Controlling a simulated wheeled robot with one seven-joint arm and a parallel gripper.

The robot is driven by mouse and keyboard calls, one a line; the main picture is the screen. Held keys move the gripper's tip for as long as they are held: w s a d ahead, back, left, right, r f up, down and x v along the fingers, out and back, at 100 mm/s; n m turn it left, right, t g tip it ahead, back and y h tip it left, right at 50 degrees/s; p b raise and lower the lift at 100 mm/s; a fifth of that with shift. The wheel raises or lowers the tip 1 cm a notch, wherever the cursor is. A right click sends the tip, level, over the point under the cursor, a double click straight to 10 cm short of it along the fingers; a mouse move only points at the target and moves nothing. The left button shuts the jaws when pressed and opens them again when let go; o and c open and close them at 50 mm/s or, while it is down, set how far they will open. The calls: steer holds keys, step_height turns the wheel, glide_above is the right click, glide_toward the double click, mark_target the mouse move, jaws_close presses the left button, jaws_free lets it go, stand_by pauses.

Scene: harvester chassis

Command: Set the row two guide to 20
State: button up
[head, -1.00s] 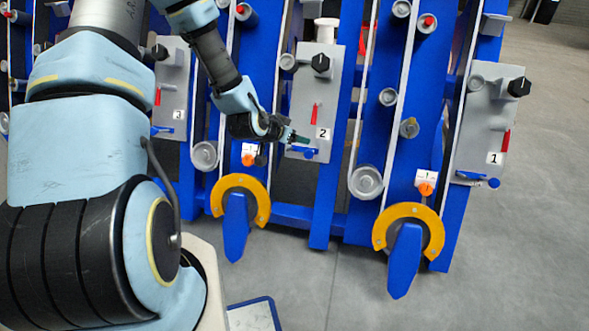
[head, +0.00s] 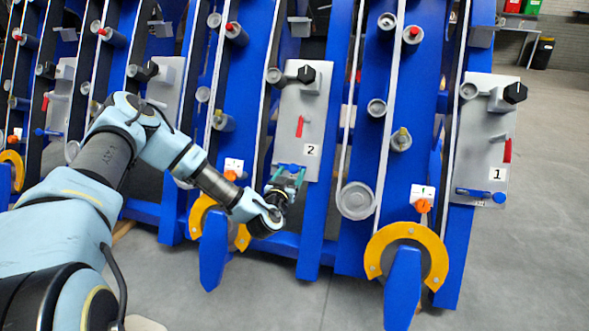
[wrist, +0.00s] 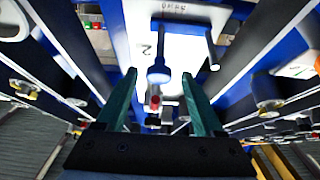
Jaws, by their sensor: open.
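The grey row two panel (head: 318,110), labelled 2, stands in the middle of the head view. It carries a black knob (head: 306,73) at the top, a red lever (head: 300,126) and a small blue lever (head: 292,167) at its lower edge. My gripper (head: 287,174) is open at that lower edge, its fingertips on either side of the blue lever. In the wrist view the blue knob (wrist: 158,74) shows between and just beyond the open fingers (wrist: 160,92). Contact cannot be told. Small markings show at the wrist view's top edge but are not readable.
The row one panel (head: 485,140) is to the right, with its own blue lever. A white dial with an orange knob (head: 231,174) is left of my gripper. Yellow curved guards (head: 408,236) and blue frame beams stand below. Open floor (head: 540,200) lies at the right.

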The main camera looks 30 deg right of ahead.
steer(key=b+x, duration=0.1)
steer(key=x, duration=0.4)
steer(key=shift+w+d, duration=0.2)
steer(key=shift+d, duration=0.15)
steer(key=shift+c, duration=0.3)
jaws_close()
stand_by(0.8)
